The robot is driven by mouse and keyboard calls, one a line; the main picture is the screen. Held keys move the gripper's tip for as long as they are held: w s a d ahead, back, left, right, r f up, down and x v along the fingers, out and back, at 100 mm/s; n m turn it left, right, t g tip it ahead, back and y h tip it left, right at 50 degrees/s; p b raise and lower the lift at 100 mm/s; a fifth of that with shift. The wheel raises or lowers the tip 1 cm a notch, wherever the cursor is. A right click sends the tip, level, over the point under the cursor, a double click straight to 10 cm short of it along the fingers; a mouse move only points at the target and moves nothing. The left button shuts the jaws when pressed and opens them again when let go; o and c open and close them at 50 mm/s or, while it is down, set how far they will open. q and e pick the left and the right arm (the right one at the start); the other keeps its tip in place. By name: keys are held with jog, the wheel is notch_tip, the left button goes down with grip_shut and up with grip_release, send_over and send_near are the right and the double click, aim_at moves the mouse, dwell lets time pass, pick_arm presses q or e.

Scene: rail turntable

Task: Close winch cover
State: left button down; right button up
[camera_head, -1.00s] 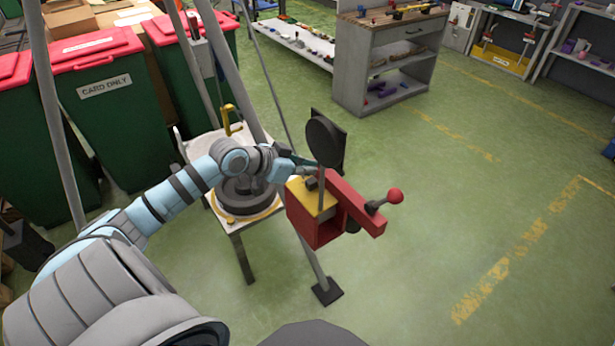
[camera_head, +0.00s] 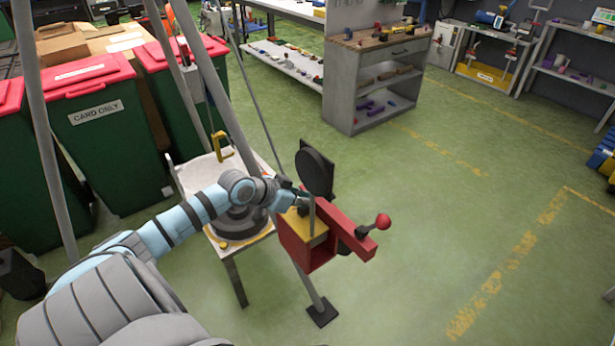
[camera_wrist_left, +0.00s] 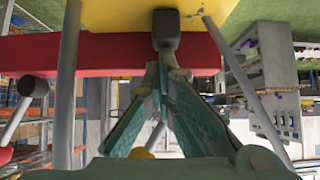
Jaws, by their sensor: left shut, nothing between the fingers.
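The winch (camera_head: 294,247) is a red box with a yellow top (camera_head: 310,222), fixed on a tripod leg. A black round cover (camera_head: 315,172) stands upright above its back edge, raised off the top. A crank with a red ball knob (camera_head: 383,221) sticks out to the right. My left gripper (camera_head: 302,197) is at the winch's left side, low beside the cover. In the left wrist view its teal fingers (camera_wrist_left: 163,68) meet at the tips, just by a dark block (camera_wrist_left: 166,30) on the yellow part. Contact cannot be told. My right gripper is not in view.
A white table (camera_head: 194,172) with a round grey base stands behind my left arm, among the tripod legs (camera_head: 205,75). Green bins with red lids (camera_head: 108,140) stand at the left. A grey workbench (camera_head: 378,75) is at the back. The floor to the right is free.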

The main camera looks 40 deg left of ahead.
aim_at(293, 221)
pick_arm(q)
jog(key=shift+s+f, duration=0.15)
jog(key=shift+f, duration=0.05)
notch_tip(293, 221, up, 5)
jog(key=p, duration=0.5)
jog(key=shift+a+f, duration=0.1)
jog(key=p+v, duration=0.6)
jog(key=v, duration=0.3)
jog(key=shift+r, duration=0.4)
